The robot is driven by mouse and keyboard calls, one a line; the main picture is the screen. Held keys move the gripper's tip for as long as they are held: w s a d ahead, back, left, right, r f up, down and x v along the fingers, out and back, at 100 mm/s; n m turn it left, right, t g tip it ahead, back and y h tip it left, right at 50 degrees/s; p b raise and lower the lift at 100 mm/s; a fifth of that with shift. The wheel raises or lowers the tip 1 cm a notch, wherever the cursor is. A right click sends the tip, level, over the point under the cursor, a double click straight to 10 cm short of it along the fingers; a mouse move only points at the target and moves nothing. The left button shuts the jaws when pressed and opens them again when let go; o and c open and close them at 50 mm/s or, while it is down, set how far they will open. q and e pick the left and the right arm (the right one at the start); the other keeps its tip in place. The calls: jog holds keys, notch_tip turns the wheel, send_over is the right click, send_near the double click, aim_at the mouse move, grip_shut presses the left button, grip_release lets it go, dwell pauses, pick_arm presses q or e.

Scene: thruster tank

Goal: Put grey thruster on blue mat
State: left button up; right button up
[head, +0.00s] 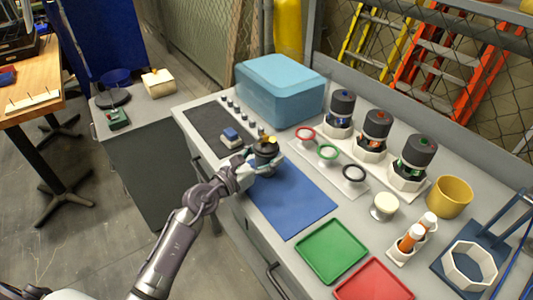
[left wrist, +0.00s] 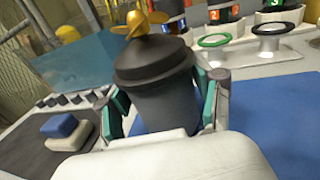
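The grey thruster (head: 265,150) is a dark grey, lidded cylinder with a gold propeller on top. It is upright over the far left end of the blue mat (head: 292,203); I cannot tell if its base touches the mat. My left gripper (head: 259,160) is around its body. In the left wrist view, the thruster (left wrist: 165,95) fills the space between the teal-padded fingers of the gripper (left wrist: 163,112), which looks shut on it. The mat (left wrist: 275,125) shows at the right there. Most of the mat is bare. My right gripper is not in view.
A black mat (head: 213,128) with a blue-topped block (head: 231,137) lies left of the thruster. A light-blue case (head: 280,90) stands behind. Ring stands (head: 327,153) and several dark thrusters in holders (head: 411,160) are to the right. Green (head: 332,249) and red (head: 372,283) trays lie in front.

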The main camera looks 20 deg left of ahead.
pick_arm(q)
jog(key=shift+o, duration=1)
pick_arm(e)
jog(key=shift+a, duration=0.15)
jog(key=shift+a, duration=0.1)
pick_arm(q)
jog(key=shift+r, duration=0.2)
jog(key=shift+s+a+f, duration=0.15)
jog(key=shift+s, duration=0.15)
jog(key=b+v, duration=0.1)
jog(key=v, duration=0.9)
jog(key=shift+s+a+b, duration=0.1)
jog(key=shift+s+b, duration=0.15)
jog(key=shift+b, duration=0.15)
jog(key=shift+s+a, duration=0.2)
jog(key=shift+s, duration=0.2)
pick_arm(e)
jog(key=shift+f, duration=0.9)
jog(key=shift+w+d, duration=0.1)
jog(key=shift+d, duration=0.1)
